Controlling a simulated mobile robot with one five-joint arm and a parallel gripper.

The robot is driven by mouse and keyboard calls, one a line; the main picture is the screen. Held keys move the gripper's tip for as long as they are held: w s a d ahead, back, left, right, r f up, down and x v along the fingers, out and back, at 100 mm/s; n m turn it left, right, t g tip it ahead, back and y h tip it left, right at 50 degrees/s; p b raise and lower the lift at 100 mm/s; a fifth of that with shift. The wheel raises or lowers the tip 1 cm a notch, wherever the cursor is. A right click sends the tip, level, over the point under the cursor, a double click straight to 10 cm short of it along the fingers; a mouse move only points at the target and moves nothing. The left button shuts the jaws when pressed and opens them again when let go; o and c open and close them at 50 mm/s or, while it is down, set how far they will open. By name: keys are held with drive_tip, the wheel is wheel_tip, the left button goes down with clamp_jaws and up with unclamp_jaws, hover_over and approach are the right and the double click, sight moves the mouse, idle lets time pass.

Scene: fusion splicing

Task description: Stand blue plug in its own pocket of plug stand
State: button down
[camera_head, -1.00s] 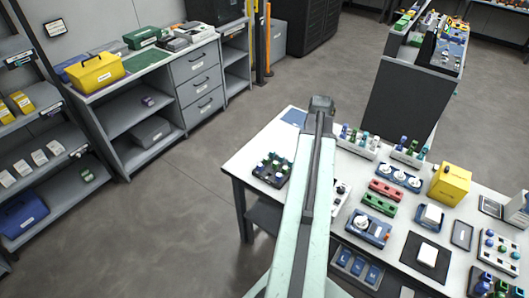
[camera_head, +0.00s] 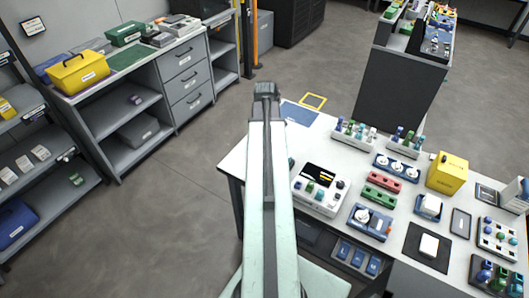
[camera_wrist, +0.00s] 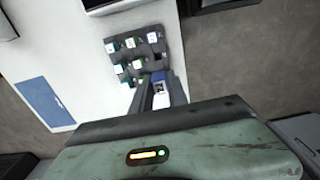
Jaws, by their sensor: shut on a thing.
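My gripper (camera_wrist: 160,84) is shut on the blue plug (camera_wrist: 160,91), which shows a blue and white body between the fingers in the wrist view. The dark plug stand (camera_wrist: 109,46) lies just beyond the fingertips. It holds several white-topped plugs, some green or teal. A dark spot without a plug shows close to the fingertips; I cannot tell whether the held plug touches the stand. In the head view my arm hides the gripper, the held plug and most of the stand.
A white device with a black screen (camera_head: 320,175) stands right of my arm on the white table. A blue mat (camera_head: 299,114) and a yellow frame (camera_head: 314,101) lie at the far end. Plug racks (camera_head: 354,139) and a yellow box (camera_head: 447,174) stand further right.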

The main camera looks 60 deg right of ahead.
drive_tip(key=f+b, duration=0.6)
drive_tip(key=f, duration=0.1)
drive_tip(key=f+b, duration=0.3)
drive_tip(key=b, duration=0.1)
drive_tip(key=shift+s+d+f, duration=0.1)
drive_tip(key=shift+d+f, duration=0.05)
drive_tip(key=shift+d, duration=0.1)
drive_tip(key=shift+f+b, duration=0.6)
drive_tip(key=shift+f, duration=0.1)
idle(0.6)
drive_tip(key=shift+f+b, duration=0.3)
drive_tip(key=shift+b, duration=0.15)
drive_tip(key=shift+f+b, duration=0.85)
drive_tip(key=shift+f, duration=0.05)
idle(0.4)
